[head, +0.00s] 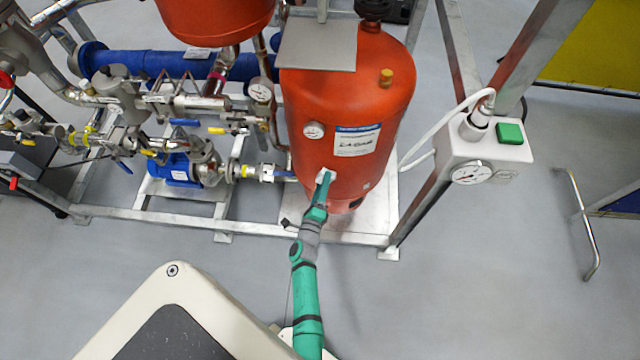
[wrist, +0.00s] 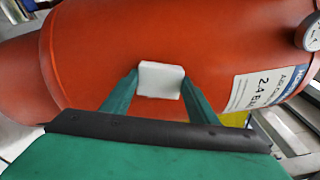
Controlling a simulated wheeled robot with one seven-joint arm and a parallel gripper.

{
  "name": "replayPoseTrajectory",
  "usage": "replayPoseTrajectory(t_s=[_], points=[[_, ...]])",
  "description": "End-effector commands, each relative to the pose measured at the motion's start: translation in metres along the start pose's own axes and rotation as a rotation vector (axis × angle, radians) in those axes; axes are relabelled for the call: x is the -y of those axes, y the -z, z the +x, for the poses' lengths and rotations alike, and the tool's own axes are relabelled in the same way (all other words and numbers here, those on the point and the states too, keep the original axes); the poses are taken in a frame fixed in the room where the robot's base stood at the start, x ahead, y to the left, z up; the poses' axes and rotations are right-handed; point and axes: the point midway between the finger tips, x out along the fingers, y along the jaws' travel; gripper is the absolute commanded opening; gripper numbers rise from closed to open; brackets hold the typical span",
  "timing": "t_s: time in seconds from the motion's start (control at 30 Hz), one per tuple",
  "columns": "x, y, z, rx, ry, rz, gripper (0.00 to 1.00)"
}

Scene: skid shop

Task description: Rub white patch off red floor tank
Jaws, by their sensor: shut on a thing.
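The red floor tank (head: 350,105) stands upright on the skid base, with a gauge and a white label on its front. It fills most of the wrist view (wrist: 95,50), where it looks tilted. My gripper (head: 325,179) is at the tank's lower front, below and left of the label. In the wrist view my gripper (wrist: 160,88) is shut on a white block (wrist: 161,79), one finger on each side. The block is against or very close to the red wall; I cannot tell contact for sure.
A blue pump (head: 172,169) and piping with valves stand left of the tank. A white box with a green button (head: 510,133) and a gauge is at the right, by a metal post. A second red tank (head: 215,18) hangs above left. The grey floor in front is clear.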

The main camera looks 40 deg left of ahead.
Motion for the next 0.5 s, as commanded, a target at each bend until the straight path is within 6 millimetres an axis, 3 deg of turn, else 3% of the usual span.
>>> replayPoseTrajectory(t_s=[0.5], points=[[0.010, 0.029, -0.002, -0.001, 0.001, 0.000, 0.21]])
